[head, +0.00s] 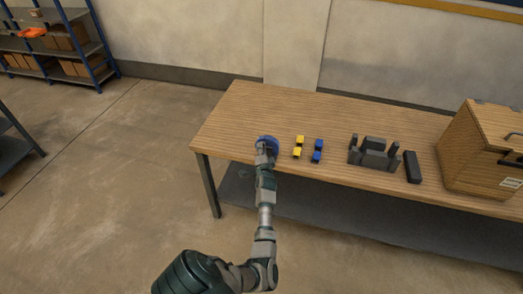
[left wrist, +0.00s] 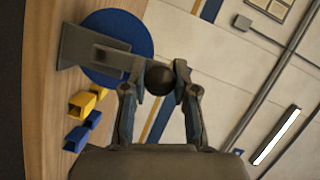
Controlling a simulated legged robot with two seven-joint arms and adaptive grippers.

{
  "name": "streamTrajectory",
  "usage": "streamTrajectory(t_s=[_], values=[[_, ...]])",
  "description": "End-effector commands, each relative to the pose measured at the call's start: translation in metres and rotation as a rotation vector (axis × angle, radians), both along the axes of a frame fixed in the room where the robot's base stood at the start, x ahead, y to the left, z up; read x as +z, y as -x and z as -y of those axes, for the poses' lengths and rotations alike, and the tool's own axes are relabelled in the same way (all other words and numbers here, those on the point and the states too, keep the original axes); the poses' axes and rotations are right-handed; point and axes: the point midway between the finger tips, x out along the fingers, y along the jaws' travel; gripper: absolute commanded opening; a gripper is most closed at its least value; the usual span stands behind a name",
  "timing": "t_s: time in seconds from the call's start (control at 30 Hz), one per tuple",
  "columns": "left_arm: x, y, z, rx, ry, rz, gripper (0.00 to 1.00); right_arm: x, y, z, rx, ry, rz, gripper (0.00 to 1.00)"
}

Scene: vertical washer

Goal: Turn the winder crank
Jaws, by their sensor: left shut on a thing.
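The winder shows in the left wrist view as a blue disc (left wrist: 128,27) with a grey piece (left wrist: 82,47) across its front. The crank's round black knob (left wrist: 160,79) lies by the disc's edge. My left gripper (left wrist: 158,75) has its two fingertips on either side of the knob and is shut on it. In the head view the blue disc (head: 270,139) shows at the table's left part, partly hidden behind my left gripper (head: 265,146). The rest of the winder is hidden there. My right gripper is in neither view.
The winder stands on a wooden table (head: 235,110). To its right are yellow blocks (head: 297,152), blue blocks (head: 317,157), a dark grey fixture (head: 374,157), a black bar (head: 412,167) and a wooden box (head: 470,150). The tabletop behind the blocks is clear.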

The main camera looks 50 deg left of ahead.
Motion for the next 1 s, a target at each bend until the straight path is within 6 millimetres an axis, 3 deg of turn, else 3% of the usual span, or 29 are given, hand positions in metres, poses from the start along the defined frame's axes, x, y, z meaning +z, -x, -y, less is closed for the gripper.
streamTrajectory(t_s=[0.03,0.2,0.23,0.3,0.33,0.67,1.0], values=[[0.008,-0.003,0.0,-0.005,-0.01,0.014,0.0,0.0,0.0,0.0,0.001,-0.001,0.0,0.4],[0.008,-0.004,0.0,-0.005,-0.01,0.014,0.0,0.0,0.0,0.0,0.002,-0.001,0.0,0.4],[0.008,-0.004,0.0,-0.005,-0.01,0.014,0.33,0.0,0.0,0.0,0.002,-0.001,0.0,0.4],[0.007,-0.003,0.0,-0.004,-0.01,0.012,0.5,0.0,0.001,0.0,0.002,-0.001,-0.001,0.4],[0.007,-0.003,0.0,-0.004,-0.009,0.011,0.53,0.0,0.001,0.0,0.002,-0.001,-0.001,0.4],[0.004,0.001,0.003,-0.002,-0.005,0.005,0.53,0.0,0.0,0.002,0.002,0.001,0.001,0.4],[0.009,0.038,0.054,-0.003,-0.002,0.004,0.53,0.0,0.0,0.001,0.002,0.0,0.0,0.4]])
